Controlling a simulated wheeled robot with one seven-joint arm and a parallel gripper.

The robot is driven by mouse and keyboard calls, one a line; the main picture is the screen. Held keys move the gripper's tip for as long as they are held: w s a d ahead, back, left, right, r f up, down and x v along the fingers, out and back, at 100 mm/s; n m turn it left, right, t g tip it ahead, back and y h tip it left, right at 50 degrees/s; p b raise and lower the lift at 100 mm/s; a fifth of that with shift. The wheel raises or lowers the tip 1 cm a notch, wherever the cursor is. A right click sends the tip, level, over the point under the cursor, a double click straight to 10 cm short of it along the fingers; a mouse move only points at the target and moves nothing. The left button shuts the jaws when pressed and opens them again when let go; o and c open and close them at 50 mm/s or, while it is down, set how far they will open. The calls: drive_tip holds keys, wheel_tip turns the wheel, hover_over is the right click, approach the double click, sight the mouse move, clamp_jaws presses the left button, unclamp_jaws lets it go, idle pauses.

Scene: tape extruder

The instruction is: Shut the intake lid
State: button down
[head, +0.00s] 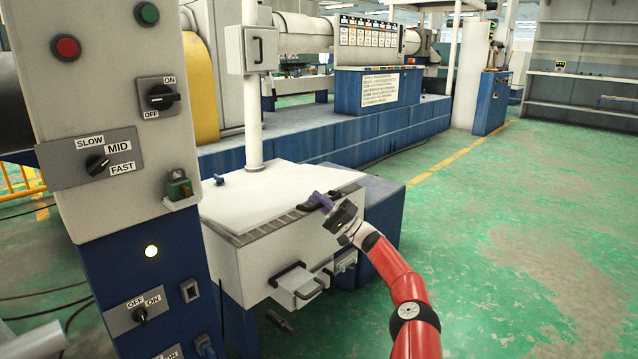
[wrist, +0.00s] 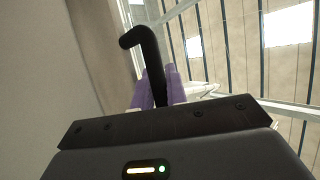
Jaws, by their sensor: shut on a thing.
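The intake lid (head: 275,192) is the pale panel on top of the white box beside the control column. It lies nearly flat, with a dark slatted strip along its front edge; I cannot tell whether it is fully seated. Its black handle (head: 308,206) is at the front right edge. My gripper (head: 325,201), with purple fingers, is at that handle. In the wrist view, the bent black handle (wrist: 148,48) runs down between the purple fingers (wrist: 159,92), which are closed on it. The fingers hide part of the handle.
The control column (head: 125,130) with switches and buttons stands close on the left. A white post (head: 252,110) rises behind the lid. A lower handled drawer (head: 297,285) juts from the box front. The green floor (head: 530,220) on the right is clear.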

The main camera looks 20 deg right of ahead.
drive_tip(key=f, duration=0.2)
drive_tip(key=s+d+f, duration=0.1)
drive_tip(key=f, duration=0.1)
idle(0.3)
drive_tip(key=c, duration=1.8)
unclamp_jaws()
drive_tip(key=shift+o, duration=0.4)
drive_tip(key=shift+r, duration=0.1)
drive_tip(key=v, duration=0.8)
